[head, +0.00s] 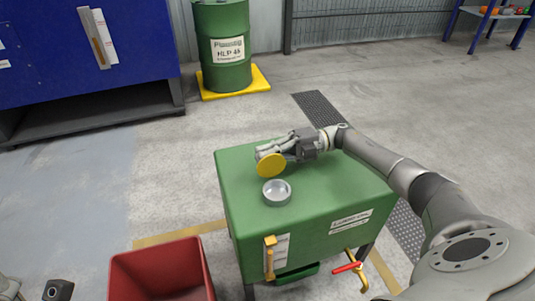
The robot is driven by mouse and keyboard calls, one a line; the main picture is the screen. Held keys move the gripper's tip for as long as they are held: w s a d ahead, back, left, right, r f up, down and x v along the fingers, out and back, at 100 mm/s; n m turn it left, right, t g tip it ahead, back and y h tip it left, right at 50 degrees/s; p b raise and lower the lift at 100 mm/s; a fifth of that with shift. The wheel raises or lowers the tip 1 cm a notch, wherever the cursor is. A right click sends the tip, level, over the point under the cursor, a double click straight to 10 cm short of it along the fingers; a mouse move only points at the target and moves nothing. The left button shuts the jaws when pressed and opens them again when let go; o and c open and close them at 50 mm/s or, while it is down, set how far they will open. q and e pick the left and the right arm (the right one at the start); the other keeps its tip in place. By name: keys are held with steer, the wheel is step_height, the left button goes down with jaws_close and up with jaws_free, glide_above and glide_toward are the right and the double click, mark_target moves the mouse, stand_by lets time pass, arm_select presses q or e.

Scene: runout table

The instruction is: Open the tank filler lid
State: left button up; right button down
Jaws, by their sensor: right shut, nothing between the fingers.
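The green tank (325,205) stands in the middle of the head view. The round metal filler neck (277,192) is on its top, near the left front, and its mouth is uncovered. The yellow filler lid (271,166) stands raised and tilted at the far side of the neck, its round face towards me. My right gripper (264,151) is shut and empty just behind the lid; whether it touches the lid I cannot tell. Part of my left gripper (58,290) shows at the bottom left edge, cut off, and its fingers cannot be made out.
A red bin (160,270) stands on the floor left of the tank. A green drum (222,45) on a yellow base and a blue cabinet (60,45) stand behind. The tank top's right part lies under my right arm.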

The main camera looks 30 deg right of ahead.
steer(key=shift+w+r, duration=0.15)
stand_by(0.3)
steer(key=c, duration=1.6)
jaws_free()
steer(key=shift+d, duration=0.1)
steer(key=shift+o, duration=0.2)
steer(key=shift+r, duration=0.15)
steer(key=shift+d, duration=0.1)
steer(key=v, duration=0.8)
steer(key=f+v, duration=0.1)
steer(key=v, duration=0.2)
steer(key=shift+s+d+f, duration=0.1)
steer(key=shift+s+d, duration=0.15)
steer(key=shift+d, duration=0.1)
